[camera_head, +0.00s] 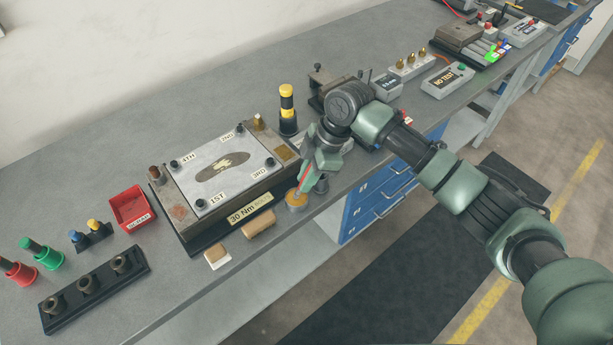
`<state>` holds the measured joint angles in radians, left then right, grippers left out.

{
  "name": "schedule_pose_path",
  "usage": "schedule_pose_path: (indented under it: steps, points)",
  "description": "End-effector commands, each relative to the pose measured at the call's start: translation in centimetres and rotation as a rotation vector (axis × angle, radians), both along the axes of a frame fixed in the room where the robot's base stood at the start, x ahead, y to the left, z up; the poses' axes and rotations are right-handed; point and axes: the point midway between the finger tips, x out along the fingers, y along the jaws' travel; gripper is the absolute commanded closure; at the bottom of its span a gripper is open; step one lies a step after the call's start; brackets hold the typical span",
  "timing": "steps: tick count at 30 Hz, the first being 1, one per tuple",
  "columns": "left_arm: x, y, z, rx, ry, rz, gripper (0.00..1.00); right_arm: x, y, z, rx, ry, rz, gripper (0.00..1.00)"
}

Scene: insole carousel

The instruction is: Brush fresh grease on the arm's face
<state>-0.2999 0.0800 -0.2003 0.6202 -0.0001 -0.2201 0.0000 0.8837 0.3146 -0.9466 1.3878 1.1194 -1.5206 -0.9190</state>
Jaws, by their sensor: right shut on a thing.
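My right gripper (312,162) is over the bench's front edge, right of the labelled plate fixture. It is shut on a slim tool with a red handle (304,176), which looks like the brush. The tool points down at a small tin with an amber top (296,199), seemingly the grease. The gripper hides most of the tool, and I cannot tell whether its tip touches the grease. The grey plate (197,189) is marked 1ST to 4TH and has a worn oval patch in its middle. I cannot make out which part is the arm's face. My left gripper is out of view.
A dark cup (321,184) stands beside the tin. A yellow-topped black bottle (288,112) stands behind the gripper. Tan blocks (258,223) lie in front of the fixture, with a red bin (130,208) left of it. The back-left bench is clear.

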Motion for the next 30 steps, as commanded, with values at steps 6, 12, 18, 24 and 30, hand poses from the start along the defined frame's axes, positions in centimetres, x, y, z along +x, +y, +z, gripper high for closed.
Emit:
schedule_pose_path:
  steps: [6,12,18,24,30]
  points:
    - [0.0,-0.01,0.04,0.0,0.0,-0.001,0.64,-0.01,0.01,-0.01,0.0,0.0,0.0,1.0]
    - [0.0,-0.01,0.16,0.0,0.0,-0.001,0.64,-0.02,0.01,-0.01,0.0,0.001,0.0,1.0]
    - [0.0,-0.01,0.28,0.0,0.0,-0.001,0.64,-0.03,0.02,-0.06,0.0,0.001,0.0,1.0]
    - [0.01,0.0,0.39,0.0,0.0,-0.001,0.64,-0.05,0.01,-0.11,0.0,0.001,0.0,1.0]
    - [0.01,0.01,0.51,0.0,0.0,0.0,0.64,-0.07,0.0,-0.17,-0.001,0.002,0.0,1.0]
